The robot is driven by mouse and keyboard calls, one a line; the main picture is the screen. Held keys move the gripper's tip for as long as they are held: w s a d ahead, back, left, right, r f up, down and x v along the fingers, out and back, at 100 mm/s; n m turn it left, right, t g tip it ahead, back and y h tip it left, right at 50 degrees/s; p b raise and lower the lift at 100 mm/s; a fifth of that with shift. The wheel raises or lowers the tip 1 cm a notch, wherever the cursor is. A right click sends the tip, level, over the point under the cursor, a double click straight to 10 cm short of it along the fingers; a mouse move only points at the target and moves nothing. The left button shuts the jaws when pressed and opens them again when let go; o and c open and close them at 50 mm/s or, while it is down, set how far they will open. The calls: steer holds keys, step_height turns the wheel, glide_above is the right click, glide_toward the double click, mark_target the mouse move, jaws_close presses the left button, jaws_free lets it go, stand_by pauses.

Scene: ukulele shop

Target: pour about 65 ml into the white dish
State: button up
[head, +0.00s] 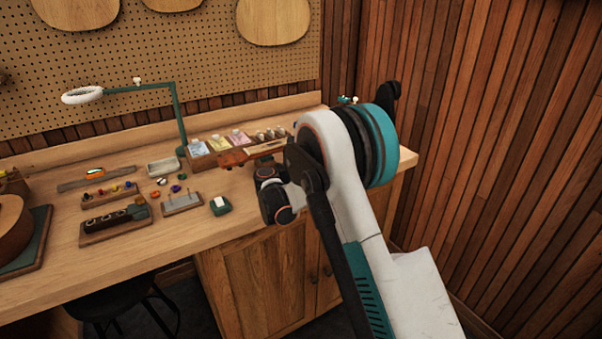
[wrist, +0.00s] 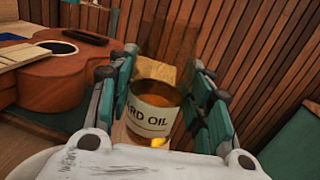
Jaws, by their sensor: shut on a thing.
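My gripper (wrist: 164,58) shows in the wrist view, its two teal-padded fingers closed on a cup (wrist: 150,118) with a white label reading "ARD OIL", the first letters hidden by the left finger. Amber-brown liquid shows inside its open top. In the head view my arm hides the cup and the fingers. A small pale rectangular dish (head: 163,166) sits on the workbench, left of my arm and near the lamp base; it looks like the white dish. I cannot tell whether it holds any liquid.
A ukulele body (wrist: 85,70) lies left in the wrist view. A wood-panelled wall (head: 500,130) stands right.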

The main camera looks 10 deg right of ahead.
steer(key=shift+a+n+h+b, duration=0.2)
steer(key=shift+n+h+b, duration=0.1)
steer(key=shift+h+b, duration=0.1)
steer(key=r+n+t, duration=0.1)
steer(key=a+r+n+t+h, duration=0.1)
steer(key=r+n+h, duration=0.1)
steer(key=shift+w+a+r+t, duration=0.15)
steer(key=shift+w+a+t, duration=0.05)
steer(key=shift+a+t, duration=0.2)
steer(key=shift+a+r+n+t+y, duration=0.1)
steer(key=shift+r+n+t+y, duration=0.15)
steer(key=shift+r+n+t, duration=1.2)
steer(key=shift+a+r+n+t+y, duration=0.1)
steer(key=shift+r+n+t+y, duration=0.2)
steer(key=shift+r+n+t, duration=1.15)
steer(key=shift+r+n+t+y, duration=0.25)
steer(key=shift+r+n+t, duration=0.5)
steer(key=shift+n+t, duration=1.3)
steer(key=shift+f+n+y, duration=0.2)
steer(key=shift+n+y, duration=0.3)
steer(key=shift+n, duration=0.65)
steer(key=shift+f+n+t+y, duration=0.25)
steer(key=shift+n+t+y, duration=0.75)
steer(key=shift+n+t, duration=0.35)
